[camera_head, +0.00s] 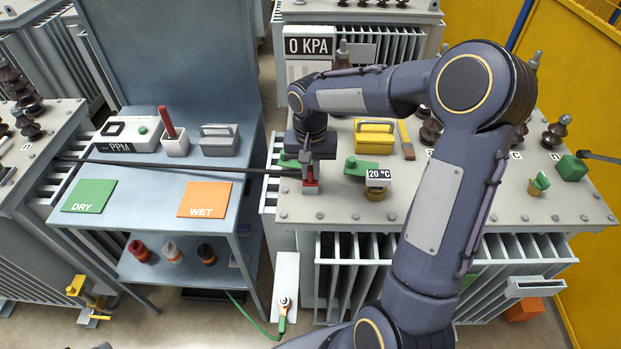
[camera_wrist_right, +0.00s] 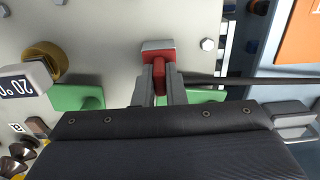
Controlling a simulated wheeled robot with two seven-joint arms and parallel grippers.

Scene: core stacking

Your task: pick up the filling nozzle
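In the right wrist view the fingers (camera_wrist_right: 160,75) stand either side of the red fitting's raised handle (camera_wrist_right: 159,72). Whether they press on it is unclear. My left gripper is not in view.
A dark rod or cable (camera_head: 200,167) runs from the left to near the red fitting. Green valve (camera_head: 361,166), 20 °C gauge (camera_head: 378,177) and yellow toolbox (camera_head: 374,139) share the lid (camera_head: 450,205). The blue-grey bench (camera_head: 150,190) at left holds DRY and WET mats.

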